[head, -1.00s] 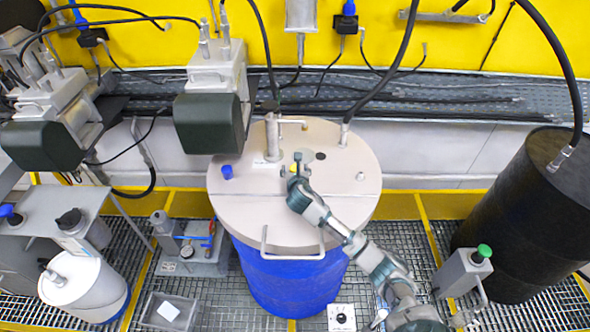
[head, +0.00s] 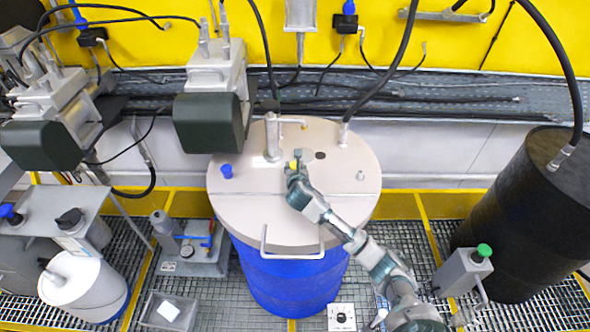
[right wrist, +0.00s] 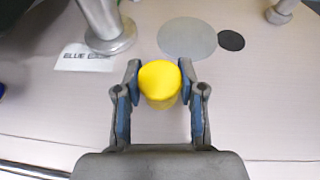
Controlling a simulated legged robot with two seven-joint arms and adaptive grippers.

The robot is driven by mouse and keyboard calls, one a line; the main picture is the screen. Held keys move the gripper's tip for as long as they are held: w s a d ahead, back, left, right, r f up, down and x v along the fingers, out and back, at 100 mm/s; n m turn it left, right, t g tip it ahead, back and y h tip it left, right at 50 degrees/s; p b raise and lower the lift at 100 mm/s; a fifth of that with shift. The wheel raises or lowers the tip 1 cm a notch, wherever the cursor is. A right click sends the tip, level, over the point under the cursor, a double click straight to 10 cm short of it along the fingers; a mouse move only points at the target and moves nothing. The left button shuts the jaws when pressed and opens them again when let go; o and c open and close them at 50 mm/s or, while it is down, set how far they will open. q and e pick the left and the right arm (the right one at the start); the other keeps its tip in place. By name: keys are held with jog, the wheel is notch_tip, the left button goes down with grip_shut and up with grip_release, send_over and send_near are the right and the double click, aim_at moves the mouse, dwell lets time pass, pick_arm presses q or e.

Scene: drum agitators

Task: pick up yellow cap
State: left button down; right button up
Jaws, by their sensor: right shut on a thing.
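The yellow cap (right wrist: 159,84) sits between the two fingers of my right gripper (right wrist: 159,90) in the right wrist view. The fingers press on its left and right sides, so the gripper is shut on it. In the head view the cap (head: 294,164) is a small yellow spot at the tip of my right gripper (head: 296,170), over the beige drum lid (head: 240,190). Whether the cap touches the lid or is raised cannot be told. My left gripper is not in view.
A metal pipe fitting (head: 271,138) stands on the lid just behind the gripper. A blue cap (head: 227,171) is on the lid at left. A grey disc (right wrist: 187,38) and a dark hole (right wrist: 231,40) lie beyond the cap. A black drum (head: 530,220) stands at right.

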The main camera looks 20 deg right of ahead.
notch_tip(320, 180, up, 3)
jog(key=shift+f, duration=0.15)
jog(key=s+a+b, duration=0.1)
jog(key=s, duration=0.4)
jog(key=s+a+r, duration=0.1)
jog(key=s, duration=0.4)
jog(key=s+a+b, duration=0.1)
jog(key=s, duration=0.4)
jog(key=shift+s+a+r+b, duration=0.15)
jog(key=shift+s+a+b, duration=0.15)
jog(key=shift+a, duration=0.1)
jog(key=shift+r, duration=0.1)
jog(key=shift+r+p, duration=0.25)
jog(key=shift+p, duration=0.25)
jog(key=shift+w+d+r+p, duration=0.15)
jog(key=shift+d+r+p, duration=0.15)
jog(key=shift+r+p, duration=0.55)
jog(key=w+d, duration=0.1)
jog(key=d, duration=0.7)
jog(key=w+d, duration=0.2)
jog(key=d, duration=0.6)
jog(key=w+d+f, duration=0.1)
jog(key=d, duration=0.7)
jog(key=shift+w+f, duration=0.1)
jog(key=shift+w, duration=0.05)
jog(key=shift+a+f, duration=0.15)
jog(key=shift+f, duration=0.85)
